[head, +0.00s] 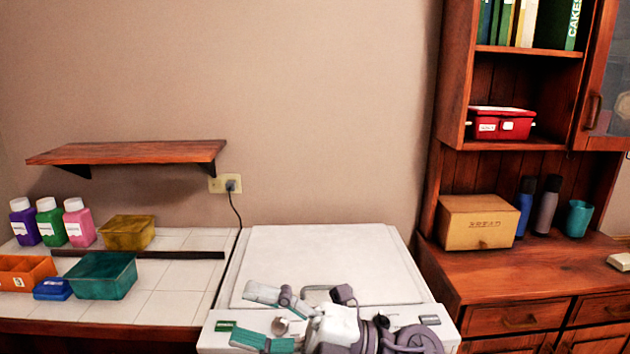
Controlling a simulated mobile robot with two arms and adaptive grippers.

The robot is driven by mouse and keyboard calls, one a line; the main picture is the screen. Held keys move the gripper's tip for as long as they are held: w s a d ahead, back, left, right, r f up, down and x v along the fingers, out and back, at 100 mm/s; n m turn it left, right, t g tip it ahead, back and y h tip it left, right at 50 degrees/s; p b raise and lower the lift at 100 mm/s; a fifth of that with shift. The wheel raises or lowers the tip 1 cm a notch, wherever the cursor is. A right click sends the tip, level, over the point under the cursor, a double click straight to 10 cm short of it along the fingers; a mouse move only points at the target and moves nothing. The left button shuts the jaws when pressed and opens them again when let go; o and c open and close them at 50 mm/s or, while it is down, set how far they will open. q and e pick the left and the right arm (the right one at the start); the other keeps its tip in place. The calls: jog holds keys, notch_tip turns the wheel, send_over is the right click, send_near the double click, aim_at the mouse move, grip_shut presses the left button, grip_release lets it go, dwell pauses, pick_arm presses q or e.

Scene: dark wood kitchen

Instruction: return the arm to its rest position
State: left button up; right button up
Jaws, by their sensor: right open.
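My right gripper (246,315) is at the bottom middle of the head view, in front of and over the near edge of a white appliance (320,250). Its two fingers point left and are spread apart, with nothing between them. My right arm's white and grey links come in from the bottom right of it. My left gripper is not in view.
A tiled counter at left holds several bottles (50,222), a yellow box (127,232), a teal bin (102,276) and an orange bin (25,273). A wooden shelf (130,152) hangs above. A wooden cabinet (520,270) at right bears a cardboard box (478,222). The appliance's top is clear behind the gripper.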

jog(key=w+d+f+m+t+h, duration=0.1)
jog(key=w+d+m+t+h, duration=0.4)
jog(key=m+t, duration=0.55)
jog(key=w+d+f+m+t+h, duration=0.25)
jog(key=d+m+t+h, duration=0.25)
jog(key=d+m+t, duration=0.45)
jog(key=d+f+m+g+h, duration=0.2)
jog(key=d+f+m+h, duration=0.25)
jog(key=f, duration=0.25)
jog(key=d+f+m+g+h, duration=0.2)
jog(key=d+f+m+h, duration=0.2)
jog(key=f+m+h, duration=0.3)
jog(key=s+d+f+m+g, duration=0.1)
jog(key=s+d+f+g, duration=0.2)
jog(key=s+f+g, duration=0.55)
jog(key=s+d+f+g, duration=0.2)
jog(key=s+f+g, duration=0.2)
jog(key=s+f, duration=0.9)
jog(key=s+f+g, duration=0.2)
jog(key=s+f, duration=0.1)
jog(key=f, duration=2)
jog(key=s+d+f, duration=0.3)
jog(key=s+f, duration=1.4)
jog(key=shift+s+g, duration=0.25)
jog(key=shift+g, duration=0.2)
jog(key=shift+f, duration=0.1)
jog(key=shift+c, duration=0.2)
